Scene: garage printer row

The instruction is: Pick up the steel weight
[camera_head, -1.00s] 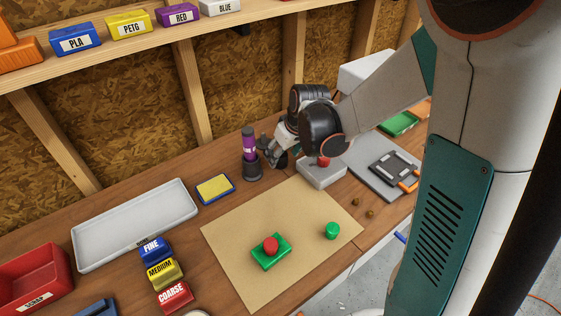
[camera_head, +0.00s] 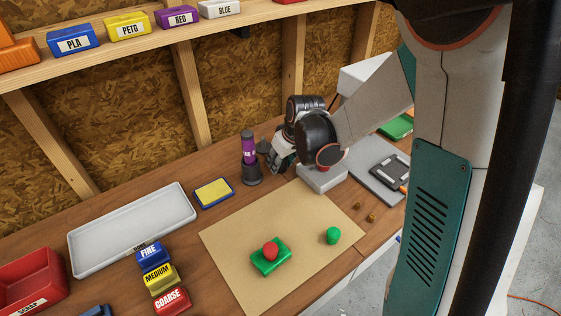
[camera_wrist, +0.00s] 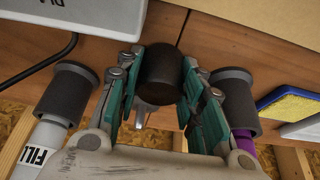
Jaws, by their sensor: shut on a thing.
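The steel weight (camera_wrist: 162,63) is a dark, round cylinder between the green finger pads in the wrist view. My gripper (camera_wrist: 158,88) is shut on it, with pads on both sides. In the head view my gripper (camera_head: 277,160) is low over the bench, just right of the purple bottle (camera_head: 249,148). The weight cannot be made out there behind my fingers and wrist. Whether it is clear of the bench is hard to tell.
Dark-collared bottles flank my gripper: a white one (camera_wrist: 52,130) and the purple one in its collar (camera_wrist: 236,100). A grey box (camera_head: 322,180) stands under my wrist. A yellow-blue sponge (camera_head: 213,192), white tray (camera_head: 135,228) and tan mat (camera_head: 225,242) lie nearby.

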